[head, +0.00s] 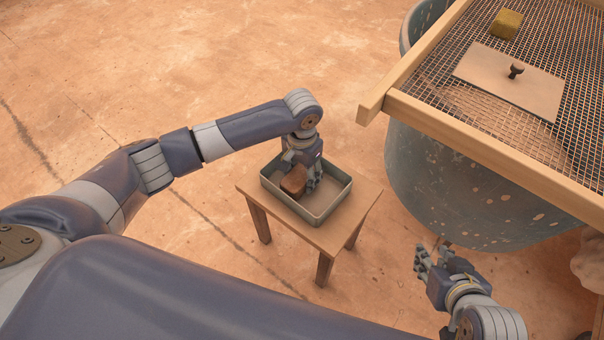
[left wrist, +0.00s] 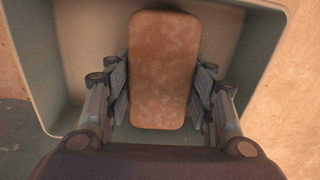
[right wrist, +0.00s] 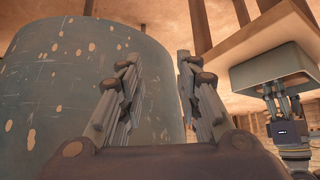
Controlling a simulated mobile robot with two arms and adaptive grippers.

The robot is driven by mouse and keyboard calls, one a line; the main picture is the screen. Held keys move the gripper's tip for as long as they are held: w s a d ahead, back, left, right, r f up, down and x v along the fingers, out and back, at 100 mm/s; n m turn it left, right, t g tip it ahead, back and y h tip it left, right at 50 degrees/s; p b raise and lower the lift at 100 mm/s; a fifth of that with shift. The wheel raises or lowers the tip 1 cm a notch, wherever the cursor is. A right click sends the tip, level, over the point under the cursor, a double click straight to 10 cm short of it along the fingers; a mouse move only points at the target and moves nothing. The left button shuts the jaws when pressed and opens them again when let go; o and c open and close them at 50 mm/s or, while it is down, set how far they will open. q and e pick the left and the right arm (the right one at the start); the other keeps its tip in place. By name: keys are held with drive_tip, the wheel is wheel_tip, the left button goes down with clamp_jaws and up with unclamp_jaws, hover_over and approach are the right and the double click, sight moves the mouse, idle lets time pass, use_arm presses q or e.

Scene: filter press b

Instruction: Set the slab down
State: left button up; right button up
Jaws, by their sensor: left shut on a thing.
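A brown slab (head: 294,181) with rounded edges is in my left gripper (head: 303,176), within the walls of a grey-green tray (head: 338,197). In the left wrist view the slab (left wrist: 165,70) lies lengthwise between the fingers (left wrist: 163,95), one pair on each side, shut on it. The tray's pale floor and walls (left wrist: 47,70) surround it there. I cannot tell whether the slab touches the tray floor. My right gripper (head: 438,262) is well away, to the lower right. In the right wrist view its fingers (right wrist: 155,75) are apart, with nothing between them.
The tray stands on a small wooden table (head: 329,235). To its right is a large speckled vat (head: 450,185) with a wood-framed mesh screen (head: 440,75) on top. A board with a knob (head: 500,75) and a yellowish block (head: 507,24) lie on the mesh. Floor at left is open.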

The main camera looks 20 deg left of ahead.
sight(302, 172)
drive_tip(key=shift+s, duration=0.15)
use_arm(q)
drive_tip(key=o, duration=1.6)
drive_tip(key=shift+f, duration=0.1)
drive_tip(key=shift+c, duration=0.2)
use_arm(e)
drive_tip(key=shift+s+f, duration=0.1)
use_arm(q)
drive_tip(key=shift+r, duration=0.35)
wheel_tip(302, 172, up, 6)
drive_tip(key=shift+p, duration=1.2)
wheel_tip(302, 172, up, 4)
drive_tip(key=shift+r+p, duration=0.2)
drive_tip(key=shift+p, duration=0.45)
drive_tip(key=shift+r, duration=0.6)
use_arm(e)
drive_tip(key=s+d+f+g+h, duration=0.1)
drive_tip(key=s+g, duration=0.3)
drive_tip(key=s, duration=0.4)
drive_tip(key=shift+d+f, duration=0.2)
drive_tip(key=shift+d, duration=0.6)
